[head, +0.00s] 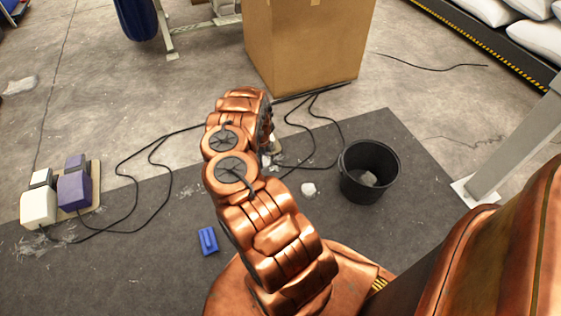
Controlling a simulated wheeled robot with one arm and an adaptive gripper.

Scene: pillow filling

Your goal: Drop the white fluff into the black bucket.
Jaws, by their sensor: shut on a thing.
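The black bucket (348,182) stands upright on the dark mat, right of my arm. A greyish-white lump (369,178) lies inside it. A small white fluff piece (308,189) lies on the mat, left of the bucket. My gripper (270,150) is mostly hidden behind my copper arm and is left of the bucket, apart from it. It is shut on a piece of white fluff, of which only a pale patch (277,145) shows beside the arm.
A cardboard box (305,45) stands behind the mat. Black cables cross the mat and floor. A blue block-like tool (208,240) lies left of my arm. A board with white and purple blocks (74,192) is at far left. A grey post (515,145) stands right of the bucket.

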